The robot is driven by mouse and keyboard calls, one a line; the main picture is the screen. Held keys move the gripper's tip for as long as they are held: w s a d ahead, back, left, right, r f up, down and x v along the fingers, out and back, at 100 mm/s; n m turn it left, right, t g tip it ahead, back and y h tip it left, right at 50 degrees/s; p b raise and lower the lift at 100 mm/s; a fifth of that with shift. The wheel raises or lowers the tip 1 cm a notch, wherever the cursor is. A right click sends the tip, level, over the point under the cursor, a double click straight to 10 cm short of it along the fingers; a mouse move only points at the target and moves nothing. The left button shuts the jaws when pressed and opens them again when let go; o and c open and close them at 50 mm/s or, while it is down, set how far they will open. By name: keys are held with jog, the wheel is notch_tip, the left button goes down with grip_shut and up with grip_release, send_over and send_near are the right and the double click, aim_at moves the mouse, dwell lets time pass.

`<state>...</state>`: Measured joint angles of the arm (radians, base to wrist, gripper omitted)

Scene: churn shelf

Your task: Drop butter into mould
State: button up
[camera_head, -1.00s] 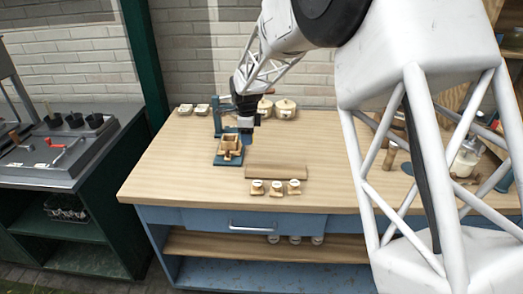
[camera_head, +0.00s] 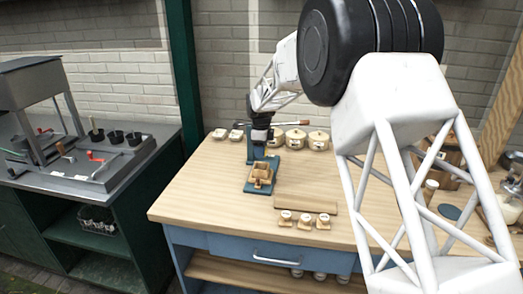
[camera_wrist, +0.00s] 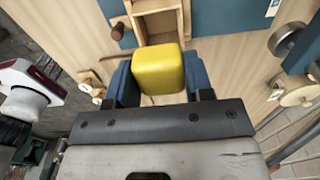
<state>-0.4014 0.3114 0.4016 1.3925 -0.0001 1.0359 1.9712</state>
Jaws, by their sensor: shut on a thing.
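My gripper (camera_wrist: 158,75) is shut on a yellow block of butter (camera_wrist: 158,68), held between its two blue fingers in the wrist view. The mould is an open wooden box (camera_head: 262,172) on a blue stand (camera_head: 258,189) on the workbench. In the head view my gripper (camera_head: 261,137) hangs above the mould, close to the stand's upright. In the wrist view the mould (camera_wrist: 183,18) shows just beyond the butter, which hides part of it. The butter cannot be made out in the head view.
Lidded pots (camera_head: 318,140) stand at the bench's back, right of my gripper. Small dishes (camera_head: 219,134) lie back left. A wooden board (camera_head: 305,200) and three small stamps (camera_head: 305,221) lie front right. The bench's left front is clear.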

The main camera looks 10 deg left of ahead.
jog(key=shift+f, duration=0.2)
jog(key=shift+f, duration=2.1)
jog(key=shift+f, duration=0.55)
dwell(0.8)
dwell(0.6)
jog(key=o, duration=1)
jog(key=shift+c, duration=0.2)
jog(key=c, duration=0.4)
jog(key=shift+o, duration=0.2)
jog(key=shift+r, duration=0.2)
jog(key=shift+r, duration=4.7)
